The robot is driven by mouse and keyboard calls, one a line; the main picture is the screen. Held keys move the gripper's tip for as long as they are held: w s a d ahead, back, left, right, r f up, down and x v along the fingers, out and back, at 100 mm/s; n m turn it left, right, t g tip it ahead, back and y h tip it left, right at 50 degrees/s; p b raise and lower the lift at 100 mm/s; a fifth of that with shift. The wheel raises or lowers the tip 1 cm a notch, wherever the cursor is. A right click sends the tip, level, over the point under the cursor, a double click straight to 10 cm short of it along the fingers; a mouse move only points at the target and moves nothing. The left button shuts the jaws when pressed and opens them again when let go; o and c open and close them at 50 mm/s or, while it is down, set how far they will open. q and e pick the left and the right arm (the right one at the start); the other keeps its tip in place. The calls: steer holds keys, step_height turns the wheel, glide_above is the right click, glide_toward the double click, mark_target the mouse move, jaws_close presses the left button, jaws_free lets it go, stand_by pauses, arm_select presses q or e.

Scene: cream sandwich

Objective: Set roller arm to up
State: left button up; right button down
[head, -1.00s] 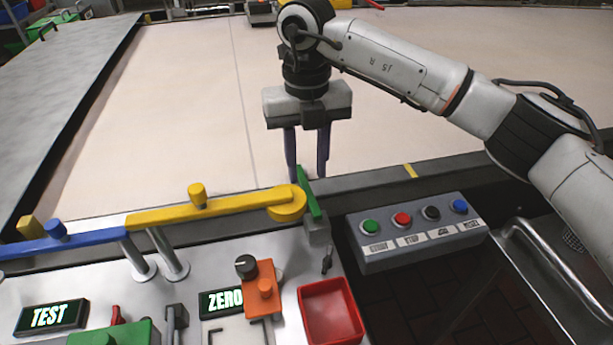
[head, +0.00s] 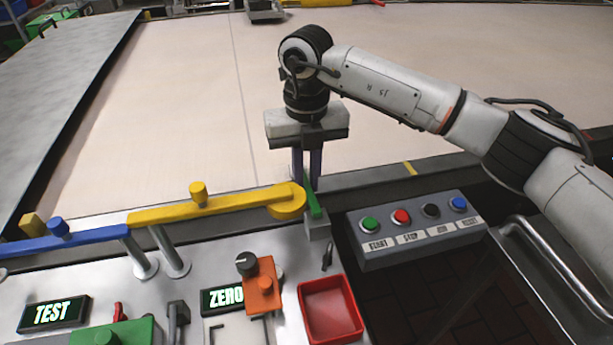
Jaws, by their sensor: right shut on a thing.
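My right gripper (head: 307,176) comes down from above, and its two dark fingers are shut on the upper end of a green lever (head: 315,205). The lever stands steeply, leaning a little to the left, on a small grey block (head: 318,228). The fingers hide part of its top. A long yellow arm (head: 222,207) with a knob lies nearly level to the left of the lever, and its round end (head: 288,209) is beside it. Which part is named the roller arm cannot be read here. My left gripper is out of view.
A blue arm (head: 90,241) lies at the left. A button box (head: 418,230) is at the right. A red tray (head: 330,309), an orange piece (head: 261,287) and TEST and ZERO signs are in front. The wide cream belt (head: 190,110) behind is mostly clear.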

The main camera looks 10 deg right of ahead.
mark_target(310, 191)
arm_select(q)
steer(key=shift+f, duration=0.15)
